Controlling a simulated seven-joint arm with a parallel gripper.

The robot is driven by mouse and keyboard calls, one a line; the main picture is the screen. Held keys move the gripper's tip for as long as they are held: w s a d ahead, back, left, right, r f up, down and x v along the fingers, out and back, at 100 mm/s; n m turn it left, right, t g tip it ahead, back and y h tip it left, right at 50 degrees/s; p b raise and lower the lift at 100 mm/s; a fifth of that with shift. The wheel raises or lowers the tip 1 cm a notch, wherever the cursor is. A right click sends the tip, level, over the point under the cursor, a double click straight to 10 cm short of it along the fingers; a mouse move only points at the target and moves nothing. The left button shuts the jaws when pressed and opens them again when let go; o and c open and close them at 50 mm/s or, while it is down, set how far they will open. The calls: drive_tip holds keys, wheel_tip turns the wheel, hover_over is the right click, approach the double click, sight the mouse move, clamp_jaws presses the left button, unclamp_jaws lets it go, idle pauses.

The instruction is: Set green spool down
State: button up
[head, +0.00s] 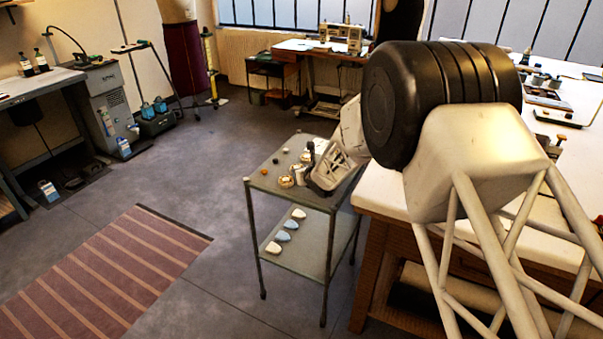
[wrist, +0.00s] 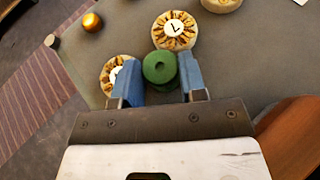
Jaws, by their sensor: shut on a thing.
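The green spool (wrist: 158,67) is upright between the two blue fingers of my gripper (wrist: 160,78) in the wrist view. My gripper is shut on it, over the grey top of the small cart. I cannot tell whether the spool's base touches the top. In the head view my gripper (head: 314,172) is low over the right part of the cart top (head: 283,157); the spool cannot be made out there.
Gold-patterned discs with white centres lie close: one just beyond the spool (wrist: 175,30), one partly behind the left finger (wrist: 113,70). An orange ball (wrist: 92,22) sits further left. The lower shelf (head: 312,250) holds several chalk-like pieces. A large worktable (head: 393,190) stands right.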

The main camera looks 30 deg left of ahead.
drive_tip(key=shift+f, duration=0.1)
drive_tip(key=o, duration=1)
drive_tip(key=shift+c, duration=0.2)
drive_tip(key=shift+r, duration=0.2)
drive_tip(key=shift+v, duration=1.45)
drive_tip(key=v, duration=0.9)
